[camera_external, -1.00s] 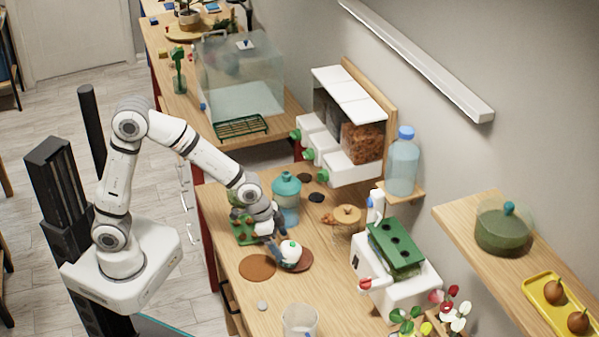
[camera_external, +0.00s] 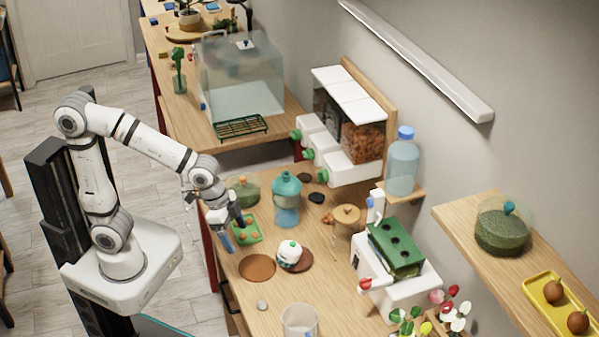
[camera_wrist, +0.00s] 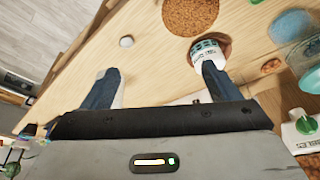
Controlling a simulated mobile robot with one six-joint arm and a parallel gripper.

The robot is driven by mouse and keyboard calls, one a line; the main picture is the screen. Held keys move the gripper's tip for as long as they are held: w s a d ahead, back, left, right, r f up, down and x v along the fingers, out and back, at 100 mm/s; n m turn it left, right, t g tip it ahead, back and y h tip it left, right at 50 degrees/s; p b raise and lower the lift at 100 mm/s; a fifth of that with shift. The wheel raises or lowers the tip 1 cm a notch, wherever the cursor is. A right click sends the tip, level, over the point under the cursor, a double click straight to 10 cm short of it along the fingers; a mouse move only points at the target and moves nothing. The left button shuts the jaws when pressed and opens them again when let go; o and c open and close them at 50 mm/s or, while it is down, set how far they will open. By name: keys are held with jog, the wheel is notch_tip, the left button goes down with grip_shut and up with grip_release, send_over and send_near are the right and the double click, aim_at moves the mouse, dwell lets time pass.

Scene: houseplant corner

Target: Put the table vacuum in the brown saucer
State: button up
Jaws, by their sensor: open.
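The table vacuum (camera_external: 289,253), small, rounded and white with a green top, sits on the reddish-brown saucer (camera_external: 307,262), toward its left side. In the wrist view the vacuum (camera_wrist: 205,54) shows dark lettering, partly behind the right finger, with the saucer's rim (camera_wrist: 226,44) beside it. My gripper (camera_external: 236,232) is open and empty, left of the vacuum and apart from it, over the near side of a green tray. In the wrist view my gripper (camera_wrist: 160,83) has a clear gap between its fingers.
A speckled brown round mat (camera_external: 257,267) lies just left of the saucer. The green tray (camera_external: 247,237) with small items and a teal-topped bottle (camera_external: 286,200) stand behind. A clear cup (camera_external: 300,321) and a small grey disc (camera_external: 262,305) are nearer the front. A white appliance (camera_external: 393,277) stands right.

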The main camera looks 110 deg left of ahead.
jog(key=s+d+m+g, duration=0.1)
jog(key=s+d+m, duration=0.1)
jog(key=s+d, duration=0.8)
jog(key=s, duration=0.2)
jog(key=shift+s+d+h, duration=0.3)
jog(key=shift+s, duration=0.1)
jog(key=shift+o, duration=0.5)
jog(key=n+t+h, duration=0.1)
jog(key=t+h, duration=0.1)
send_near(286, 243)
jog(key=x, duration=0.5)
jog(key=shift+d+b, duration=0.1)
jog(key=shift+b, duration=0.3)
jog(key=p+x, duration=0.1)
jog(key=x, duration=0.6)
jog(key=shift+w+f, duration=0.1)
jog(key=shift+f, duration=0.2)
